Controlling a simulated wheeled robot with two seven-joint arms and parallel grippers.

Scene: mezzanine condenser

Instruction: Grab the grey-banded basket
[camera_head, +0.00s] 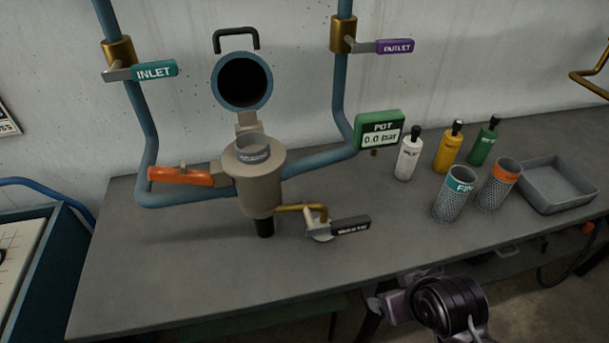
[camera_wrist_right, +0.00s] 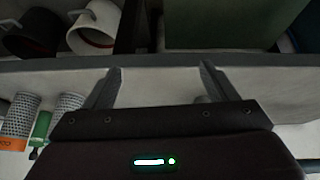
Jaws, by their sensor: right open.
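A basket with a grey lettered band (camera_head: 254,154) sits inside the open strainer pot (camera_head: 262,190); only its rim and band show, and the rest is hidden by the pot wall. The pot's round lid (camera_head: 242,82) is swung up behind it. A teal-banded mesh basket (camera_head: 454,200) and an orange-banded mesh basket (camera_head: 497,188) stand on the bench to the right. My right gripper is open and empty in the right wrist view (camera_wrist_right: 158,80), near the bench edge and away from the pot. My left gripper is not in view.
An orange handle (camera_head: 181,176) sticks out left of the pot; a drain valve with a black tag (camera_head: 350,226) sits right of it. Blue pipes (camera_head: 315,163) run behind. White, yellow and green bottles (camera_head: 447,150) and a grey tray (camera_head: 557,187) stand right. The left front bench is clear.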

